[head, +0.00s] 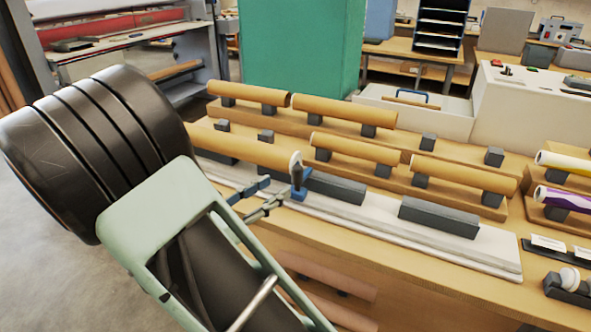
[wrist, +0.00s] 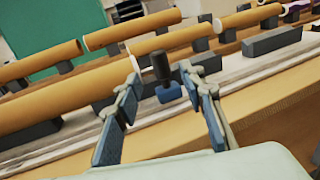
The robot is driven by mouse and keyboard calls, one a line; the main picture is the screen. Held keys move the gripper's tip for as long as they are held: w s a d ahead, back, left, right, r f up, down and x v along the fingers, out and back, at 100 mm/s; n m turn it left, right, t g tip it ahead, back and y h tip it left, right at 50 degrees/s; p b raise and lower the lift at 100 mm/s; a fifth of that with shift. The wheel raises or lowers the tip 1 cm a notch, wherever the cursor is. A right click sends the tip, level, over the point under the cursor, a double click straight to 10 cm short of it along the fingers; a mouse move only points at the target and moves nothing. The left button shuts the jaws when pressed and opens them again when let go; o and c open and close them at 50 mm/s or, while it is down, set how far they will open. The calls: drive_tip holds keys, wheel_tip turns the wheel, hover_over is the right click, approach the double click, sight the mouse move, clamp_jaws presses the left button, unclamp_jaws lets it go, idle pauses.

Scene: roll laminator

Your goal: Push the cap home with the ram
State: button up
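A kraft tube (head: 235,145) lies in the front row with a white cap (head: 295,159) at its right end. In the wrist view the white cap (wrist: 135,64) shows at the tube's end; how deep it sits I cannot tell. The ram, a dark upright handle (head: 297,176) on a blue block, stands on the pale rail just right of the cap; it also shows in the wrist view (wrist: 161,68). My gripper (head: 276,192) is open, its fingers apart and pointing at the ram. In the wrist view the ram appears between the fingertips; contact is not clear.
Dark blocks (head: 440,217) stand on the pale rail (head: 490,250) to the right. More kraft tubes (head: 355,147) lie on dark supports behind. White caps (head: 569,277) sit in a dark holder at the right. The bench front edge is below my gripper.

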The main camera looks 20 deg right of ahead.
sight(294, 175)
drive_tip(key=x, duration=0.9)
drive_tip(key=shift+d, duration=0.1)
drive_tip(key=shift+c, duration=0.3)
clamp_jaws()
